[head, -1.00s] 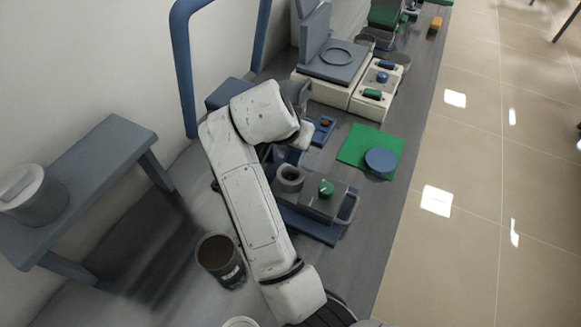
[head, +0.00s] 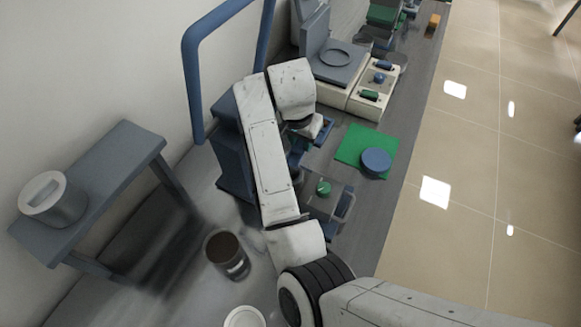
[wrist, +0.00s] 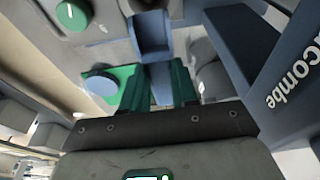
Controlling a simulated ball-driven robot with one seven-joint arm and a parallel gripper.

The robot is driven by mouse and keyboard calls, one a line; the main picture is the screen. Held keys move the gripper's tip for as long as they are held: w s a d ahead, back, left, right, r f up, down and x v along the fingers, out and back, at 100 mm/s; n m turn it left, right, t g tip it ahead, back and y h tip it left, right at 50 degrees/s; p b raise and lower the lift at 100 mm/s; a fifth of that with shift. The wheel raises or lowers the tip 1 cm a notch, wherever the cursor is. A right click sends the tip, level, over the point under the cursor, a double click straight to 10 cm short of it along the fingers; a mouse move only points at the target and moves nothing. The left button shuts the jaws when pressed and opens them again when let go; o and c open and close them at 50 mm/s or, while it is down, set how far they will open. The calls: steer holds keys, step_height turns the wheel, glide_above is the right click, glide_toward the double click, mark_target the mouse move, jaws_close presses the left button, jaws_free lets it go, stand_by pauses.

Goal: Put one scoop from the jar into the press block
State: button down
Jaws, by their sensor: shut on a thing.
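My gripper (wrist: 158,88) has green fingers and is shut on the handle of a blue scoop (wrist: 152,38). The scoop's box-shaped end points away from the fingers; I cannot tell whether it holds anything. A grey block with a green knob (wrist: 75,14), seemingly the press block, shows at top left in the wrist view. In the head view the press block (head: 338,203) is right of my arm, which partly hides it. The jar (head: 228,256), open with brown contents, stands left of my arm's lower part, apart from the gripper. The gripper is mostly hidden behind my arm in the head view.
A green mat (head: 352,147) with a blue disc (head: 376,160) lies beyond the block. A blue frame (head: 188,85) rises at the wall side. A shelf (head: 110,165) with a lidded pot (head: 55,205) stands at left. Grey-and-white equipment (head: 345,70) stands farther back.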

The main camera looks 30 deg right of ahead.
steer(key=shift+w+d+f+g+y, duration=0.15)
steer(key=shift+f+g+y, duration=0.15)
steer(key=shift+y, duration=0.2)
steer(key=shift+p, duration=0.3)
steer(key=shift+d+y+p, duration=0.15)
steer(key=shift+y+p, duration=0.15)
steer(key=shift+w+d+f+g+y+p, duration=0.15)
steer(key=shift+g+y+p, duration=0.15)
steer(key=shift+g+y, duration=0.15)
steer(key=shift+w+d+f+g+y, duration=0.1)
steer(key=shift+f+g+y, duration=0.45)
steer(key=shift+f+y, duration=0.15)
steer(key=shift+r+p, duration=1.65)
steer(key=shift+r, duration=0.35)
